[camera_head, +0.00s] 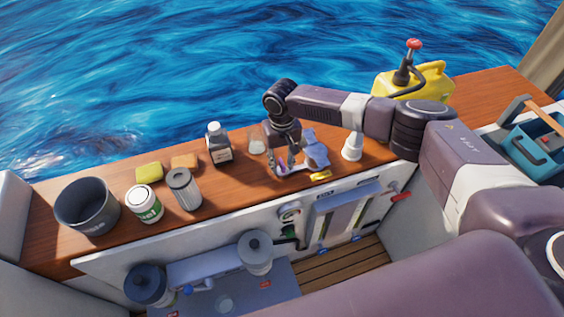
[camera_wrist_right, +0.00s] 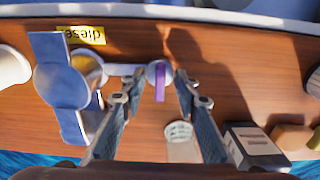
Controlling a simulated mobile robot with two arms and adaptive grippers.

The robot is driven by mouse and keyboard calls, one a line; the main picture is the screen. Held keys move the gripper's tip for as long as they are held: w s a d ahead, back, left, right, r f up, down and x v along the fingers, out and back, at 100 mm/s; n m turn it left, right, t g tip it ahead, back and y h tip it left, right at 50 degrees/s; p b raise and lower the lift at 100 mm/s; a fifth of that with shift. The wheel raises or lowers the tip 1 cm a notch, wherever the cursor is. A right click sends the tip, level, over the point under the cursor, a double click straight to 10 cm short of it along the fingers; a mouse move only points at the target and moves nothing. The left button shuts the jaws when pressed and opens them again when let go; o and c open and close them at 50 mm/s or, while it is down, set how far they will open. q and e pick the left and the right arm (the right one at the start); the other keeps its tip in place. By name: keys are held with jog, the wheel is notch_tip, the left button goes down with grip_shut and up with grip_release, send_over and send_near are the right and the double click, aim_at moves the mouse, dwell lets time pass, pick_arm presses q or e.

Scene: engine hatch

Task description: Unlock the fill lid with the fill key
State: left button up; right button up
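My right gripper (camera_head: 284,166) reaches down to the wooden deck. Its fingers (camera_wrist_right: 160,82) are parted in the wrist view. Between their tips is a small round grey piece with a purple bar (camera_wrist_right: 160,80); I see a gap on both sides of the bar. A thin grey link joins it to a brass-coloured round fitting (camera_wrist_right: 92,68). A blue piece with two flat wings (camera_wrist_right: 62,85) covers part of that fitting; it also shows in the head view (camera_head: 315,149). I cannot tell for certain which part is the key. A yellow diesel label (camera_wrist_right: 82,35) lies beside them. My left gripper is out of view.
A dark bottle (camera_head: 218,144), grey canister (camera_head: 184,189), green-white can (camera_head: 145,204) and black pot (camera_head: 88,206) stand left. Water lies beyond the deck; an open hatch lies in front.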

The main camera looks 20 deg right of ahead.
grip_shut()
jog(key=shift+n, duration=0.4)
jog(key=n+p, duration=0.1)
jog(key=n, duration=0.5)
jog(key=shift+n+p, duration=0.3)
jog(key=n, duration=1)
jog(key=shift+w+r, duration=0.1)
jog(key=shift+n, duration=0.4)
